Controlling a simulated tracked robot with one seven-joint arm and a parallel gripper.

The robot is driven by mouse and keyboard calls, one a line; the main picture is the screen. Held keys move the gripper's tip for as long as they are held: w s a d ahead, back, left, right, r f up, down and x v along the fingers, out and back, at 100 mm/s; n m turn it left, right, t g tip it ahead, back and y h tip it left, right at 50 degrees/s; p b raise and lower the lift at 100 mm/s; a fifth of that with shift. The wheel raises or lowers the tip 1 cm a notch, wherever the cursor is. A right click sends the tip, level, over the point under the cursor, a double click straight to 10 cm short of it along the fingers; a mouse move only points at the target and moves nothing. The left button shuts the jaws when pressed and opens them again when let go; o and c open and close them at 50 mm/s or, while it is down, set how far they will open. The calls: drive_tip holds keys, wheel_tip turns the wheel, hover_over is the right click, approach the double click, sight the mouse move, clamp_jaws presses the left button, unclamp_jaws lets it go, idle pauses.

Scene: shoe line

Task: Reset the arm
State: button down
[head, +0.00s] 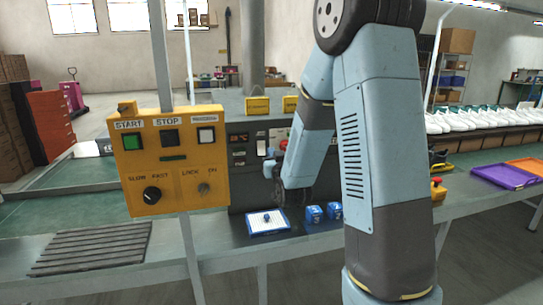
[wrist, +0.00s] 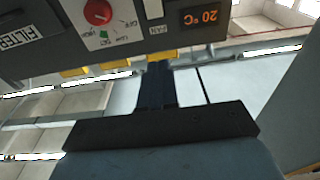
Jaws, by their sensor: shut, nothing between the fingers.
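My arm reaches down over the workbench, its large blue-grey links filling the right middle of the head view. My gripper (head: 278,192) is small and partly blurred there, in front of the dark machine panel and above the bench. In the wrist view my gripper (wrist: 158,72) shows as two dark fingers closed together, with nothing between them. A dark control panel (wrist: 120,45) with a red knob, a "FILTER" label and a 20 °C display fills the top of that view, upside down. I cannot tell how far the fingertips are from it.
A yellow control box (head: 172,180) stands left of the arm. A white sheet with a blue edge (head: 257,228) and blue boxes (head: 314,214) lie on the bench below my gripper. A ribbed dark mat (head: 95,248) is at left. Purple (head: 500,177) and orange trays are at right.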

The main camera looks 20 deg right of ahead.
drive_tip(key=shift+r, duration=0.15)
drive_tip(key=s+r+g, duration=0.2)
drive_tip(key=s+g, duration=0.2)
drive_tip(key=s, duration=0.8)
drive_tip(key=s+a+r+g, duration=0.1)
drive_tip(key=s+r+g, duration=0.2)
drive_tip(key=s, duration=0.9)
drive_tip(key=s+r+g, duration=0.2)
drive_tip(key=s+g, duration=0.4)
drive_tip(key=s, duration=0.6)
drive_tip(key=shift+s+a+r+g, duration=0.2)
drive_tip(key=shift+s+a+g, duration=0.1)
drive_tip(key=shift+s, duration=0.1)
drive_tip(key=c, duration=1.9)
unclamp_jaws()
